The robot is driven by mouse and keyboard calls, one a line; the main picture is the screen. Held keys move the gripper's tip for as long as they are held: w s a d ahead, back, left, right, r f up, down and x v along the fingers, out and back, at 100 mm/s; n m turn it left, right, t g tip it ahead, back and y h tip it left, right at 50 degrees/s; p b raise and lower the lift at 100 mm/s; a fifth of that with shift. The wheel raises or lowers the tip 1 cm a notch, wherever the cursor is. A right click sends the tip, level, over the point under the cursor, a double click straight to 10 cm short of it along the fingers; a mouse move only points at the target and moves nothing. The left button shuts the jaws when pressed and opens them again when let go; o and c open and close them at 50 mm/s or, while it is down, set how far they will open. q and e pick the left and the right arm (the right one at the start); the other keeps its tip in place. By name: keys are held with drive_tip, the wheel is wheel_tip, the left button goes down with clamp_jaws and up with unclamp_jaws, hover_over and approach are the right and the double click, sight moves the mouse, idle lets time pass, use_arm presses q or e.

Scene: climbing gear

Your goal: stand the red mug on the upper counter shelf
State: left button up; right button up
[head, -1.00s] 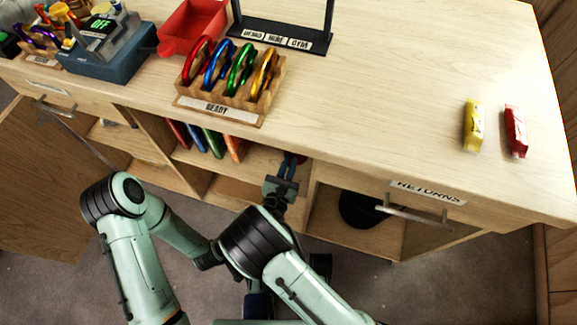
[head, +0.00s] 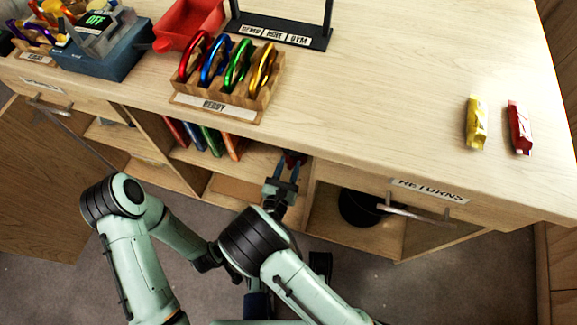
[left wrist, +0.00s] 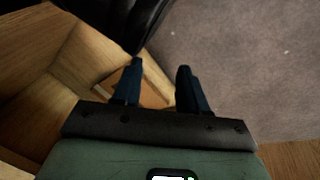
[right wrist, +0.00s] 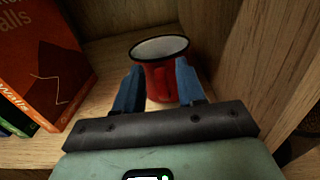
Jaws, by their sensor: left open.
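The red mug (right wrist: 165,80) stands upright on a wooden shelf board (right wrist: 110,122), with its pale inside showing. It is next to the cubby's right wall in the right wrist view. My left gripper (left wrist: 158,75) is open and empty, near wooden panels above the floor.
Several books (head: 205,138) lean on the mug's shelf, left of it; an orange one (right wrist: 45,60) is nearest. The counter (head: 385,95) has a carabiner rack (head: 225,103), a red bin (head: 190,25) and two wrapped bars at right. A drawer handle (head: 418,215) juts out.

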drive_tip(key=shift+s+a+r, duration=0.15)
drive_tip(key=shift+s, duration=0.1)
drive_tip(key=p+v, duration=0.1)
drive_tip(key=v, duration=0.2)
drive_tip(key=shift+s, duration=0.1)
use_arm(q)
drive_tip(key=r, duration=0.1)
drive_tip(key=d+r, duration=0.1)
drive_tip(key=s+r+p, duration=0.1)
drive_tip(key=shift+d+h, duration=0.3)
use_arm(e)
drive_tip(key=v, duration=0.8)
drive_tip(key=shift+s, duration=0.15)
use_arm(q)
drive_tip(key=shift+s, duration=0.1)
